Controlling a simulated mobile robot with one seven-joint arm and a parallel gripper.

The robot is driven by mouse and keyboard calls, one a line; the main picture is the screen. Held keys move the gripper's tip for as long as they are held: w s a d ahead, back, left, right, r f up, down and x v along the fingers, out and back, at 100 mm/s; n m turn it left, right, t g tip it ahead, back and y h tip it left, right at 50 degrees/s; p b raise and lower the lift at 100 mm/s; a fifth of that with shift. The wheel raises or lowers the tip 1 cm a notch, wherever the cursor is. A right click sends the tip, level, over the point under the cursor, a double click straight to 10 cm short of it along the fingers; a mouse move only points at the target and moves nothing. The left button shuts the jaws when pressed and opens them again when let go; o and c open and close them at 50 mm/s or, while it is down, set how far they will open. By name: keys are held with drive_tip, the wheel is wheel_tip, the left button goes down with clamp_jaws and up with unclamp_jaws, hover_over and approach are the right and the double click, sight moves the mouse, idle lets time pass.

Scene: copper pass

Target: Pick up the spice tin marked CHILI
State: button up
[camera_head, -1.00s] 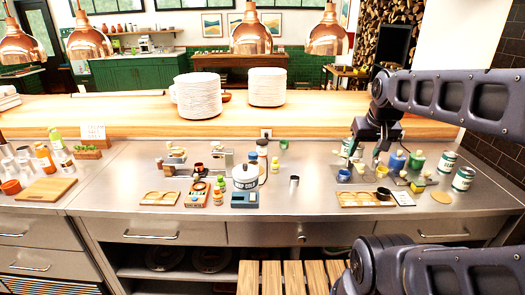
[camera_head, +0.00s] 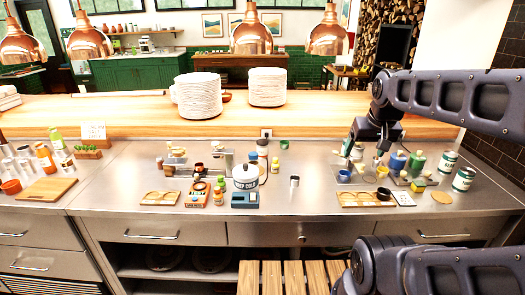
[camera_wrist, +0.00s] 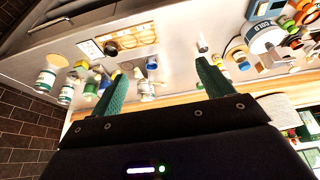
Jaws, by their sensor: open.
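I cannot read the word CHILI on any container, so I cannot tell which one is the CHILI tin. Two white-and-green tins, a rear one (camera_head: 447,161) and a front one (camera_head: 463,179), stand upright at the right of the steel counter; tins like them show at the left of the wrist view (camera_wrist: 45,80). A small pale cylinder (camera_head: 294,182) stands alone mid-counter and also shows in the wrist view (camera_wrist: 202,44). My gripper (camera_head: 368,150) is over the back of the right-hand cluster. Its green fingers (camera_wrist: 158,82) are spread wide, with nothing held between them.
A blue container (camera_head: 397,160), a green container (camera_head: 417,160) and small jars crowd around my gripper. A wooden tray (camera_head: 352,199) lies in front. Plate stacks (camera_head: 199,97) stand on the wooden ledge. The middle counter is mostly clear.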

drive_tip(key=shift+w, duration=0.1)
drive_tip(key=w+a+r+m+g, duration=0.1)
drive_tip(key=w+a+r+m, duration=0.1)
drive_tip(key=w, duration=0.5)
drive_tip(key=w+a+r+m, duration=0.2)
drive_tip(key=w+m, duration=0.1)
drive_tip(key=w, duration=0.5)
drive_tip(key=m+g, duration=0.4)
drive_tip(key=m, duration=0.9)
hover_over(262, 149)
drive_tip(key=w, duration=0.3)
wheel_tip(262, 149, down, 21)
drive_tip(key=shift+s+r, duration=0.1)
drive_tip(key=shift+s, duration=0.05)
drive_tip(key=shift+a+f, duration=0.1)
drive_tip(key=shift+f, duration=0.35)
wheel_tip(262, 149, down, 10)
drive_tip(key=shift+f, duration=0.1)
drive_tip(key=c, duration=1.1)
